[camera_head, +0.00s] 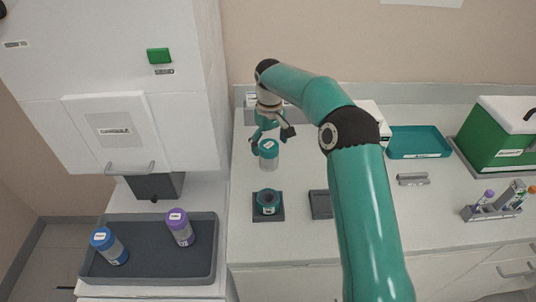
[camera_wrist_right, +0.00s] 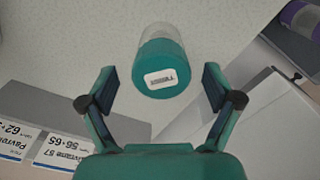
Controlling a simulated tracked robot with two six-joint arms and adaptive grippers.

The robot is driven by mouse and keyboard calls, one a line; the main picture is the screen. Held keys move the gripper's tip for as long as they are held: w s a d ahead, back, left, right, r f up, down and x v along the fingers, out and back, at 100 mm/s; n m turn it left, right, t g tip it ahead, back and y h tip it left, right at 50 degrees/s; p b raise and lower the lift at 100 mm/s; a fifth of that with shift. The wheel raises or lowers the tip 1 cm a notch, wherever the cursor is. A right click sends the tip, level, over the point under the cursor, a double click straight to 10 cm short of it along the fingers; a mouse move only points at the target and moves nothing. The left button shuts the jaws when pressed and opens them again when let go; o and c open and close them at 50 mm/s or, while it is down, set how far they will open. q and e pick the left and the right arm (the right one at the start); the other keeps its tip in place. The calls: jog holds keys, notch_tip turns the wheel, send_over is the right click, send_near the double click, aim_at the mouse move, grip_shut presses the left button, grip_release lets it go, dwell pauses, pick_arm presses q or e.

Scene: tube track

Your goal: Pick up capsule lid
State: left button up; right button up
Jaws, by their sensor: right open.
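The capsule lid, a clear cylinder with a labelled teal top (camera_head: 268,148), stands upright on the white counter. My right gripper (camera_head: 271,136) is just behind it, with its fingers open. In the right wrist view the lid's teal top (camera_wrist_right: 160,62) lies centred between and slightly beyond the open fingertips (camera_wrist_right: 160,78), with a gap on both sides. Neither finger appears to touch it. A teal round part (camera_head: 267,202), likely the capsule base, sits in a dark square holder in front of the lid. My left gripper is not in view.
A dark tray (camera_head: 148,277) at lower left holds a blue-capped tube (camera_head: 109,245) and a purple-capped tube (camera_head: 180,227). A white cabinet (camera_head: 110,60) stands at left. A teal tray (camera_head: 418,154), green box (camera_head: 498,137) and tube rack (camera_head: 490,211) are on the right.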

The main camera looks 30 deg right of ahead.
jog(key=shift+f, duration=1.7)
jog(key=shift+a, duration=0.1)
jog(key=shift+c, duration=0.2)
jog(key=shift+w, duration=0.1)
jog(key=c, duration=1.3)
